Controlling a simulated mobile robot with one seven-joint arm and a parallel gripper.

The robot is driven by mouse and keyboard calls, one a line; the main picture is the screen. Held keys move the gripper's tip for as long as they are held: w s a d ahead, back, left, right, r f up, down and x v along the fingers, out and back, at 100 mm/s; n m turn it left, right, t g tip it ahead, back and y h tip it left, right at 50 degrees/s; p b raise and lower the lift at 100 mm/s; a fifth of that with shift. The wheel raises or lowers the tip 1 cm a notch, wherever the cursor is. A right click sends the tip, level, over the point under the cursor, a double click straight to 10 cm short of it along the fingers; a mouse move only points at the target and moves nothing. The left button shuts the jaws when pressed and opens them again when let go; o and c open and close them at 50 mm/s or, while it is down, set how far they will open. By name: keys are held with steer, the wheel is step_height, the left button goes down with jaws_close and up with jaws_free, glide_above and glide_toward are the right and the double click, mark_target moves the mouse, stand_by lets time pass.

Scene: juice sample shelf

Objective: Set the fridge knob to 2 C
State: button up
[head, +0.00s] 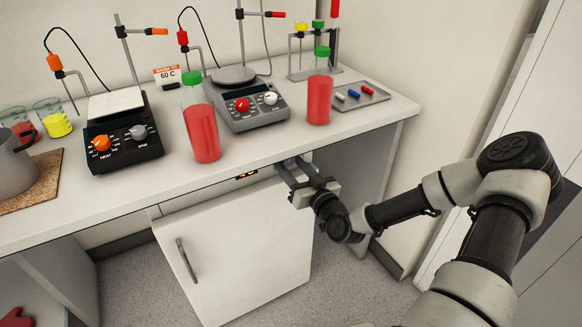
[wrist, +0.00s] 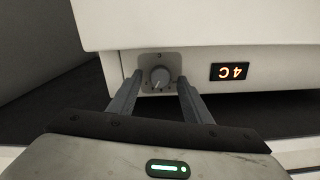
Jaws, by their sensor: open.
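The fridge (head: 235,250) is a white cabinet under the bench with a grey door handle. Its round grey knob (wrist: 160,76) sits on a light plate in the wrist view, with a pointer line and small marks around it. Beside it, a lit display (wrist: 229,72) reads 4 C, upside down in this view; it shows partly in the head view (head: 247,174). My gripper (wrist: 160,82) is open, with its fingers on either side of the knob and gaps showing between. In the head view my gripper (head: 288,169) hides the knob under the bench edge.
The bench (head: 340,155) overhangs just above my gripper. On it stand two red-juice bottles (head: 204,130) (head: 319,95), two hotplates (head: 122,135) (head: 250,108), a tray (head: 352,96) and a sign (head: 167,75) reading 60 C. Open space lies under the bench right of the fridge.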

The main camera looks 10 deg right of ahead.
steer(key=shift+w+a, duration=0.1)
steer(key=shift+w, duration=0.15)
steer(key=c, duration=1.1)
steer(key=shift+o, duration=0.2)
steer(key=shift+m, duration=3)
